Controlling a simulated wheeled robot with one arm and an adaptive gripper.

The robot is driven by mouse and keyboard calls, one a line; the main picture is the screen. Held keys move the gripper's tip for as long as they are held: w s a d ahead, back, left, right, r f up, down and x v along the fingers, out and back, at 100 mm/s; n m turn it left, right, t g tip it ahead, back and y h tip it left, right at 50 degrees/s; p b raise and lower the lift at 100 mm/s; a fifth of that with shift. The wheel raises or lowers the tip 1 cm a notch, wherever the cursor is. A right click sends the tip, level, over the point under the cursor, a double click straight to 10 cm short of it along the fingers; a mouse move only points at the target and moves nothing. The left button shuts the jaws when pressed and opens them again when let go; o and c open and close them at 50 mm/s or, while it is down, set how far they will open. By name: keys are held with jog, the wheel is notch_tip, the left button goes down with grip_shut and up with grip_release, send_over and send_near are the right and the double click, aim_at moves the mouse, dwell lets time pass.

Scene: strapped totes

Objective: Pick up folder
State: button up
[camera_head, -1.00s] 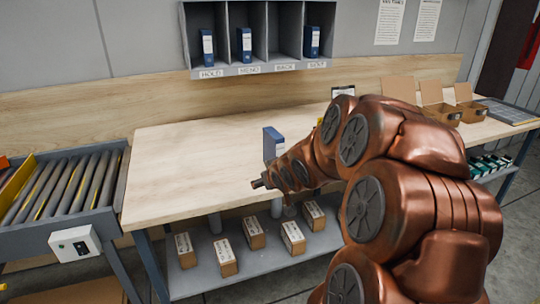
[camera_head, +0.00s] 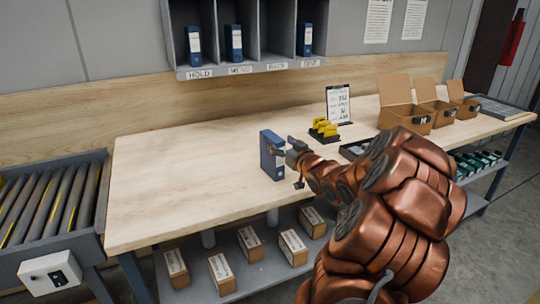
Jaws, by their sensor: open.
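A blue folder (camera_head: 271,154) with a pale label stands upright on the wooden workbench (camera_head: 180,180), near its front edge. My gripper (camera_head: 289,156) is at the right side of the folder, very close to it. The gripper is small in view; I cannot tell whether a finger touches the folder. My copper arm comes in from the lower right and hides part of the bench. Three more blue folders stand in the wall rack (camera_head: 240,71), in labelled compartments: one far left (camera_head: 194,46), one second (camera_head: 234,43) and one at the right (camera_head: 305,39).
A roller conveyor (camera_head: 50,205) adjoins the bench at left. Behind my arm are a black holder with yellow items (camera_head: 324,130), a clipboard (camera_head: 338,103) and open cardboard boxes (camera_head: 406,115). Small boxes (camera_head: 221,272) stand on the lower shelf. The bench left of the folder is clear.

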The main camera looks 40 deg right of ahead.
aim_at(272, 135)
jog(key=shift+p+x, duration=0.7)
jog(key=shift+x, duration=2.15)
jog(key=shift+f, duration=0.1)
grip_shut()
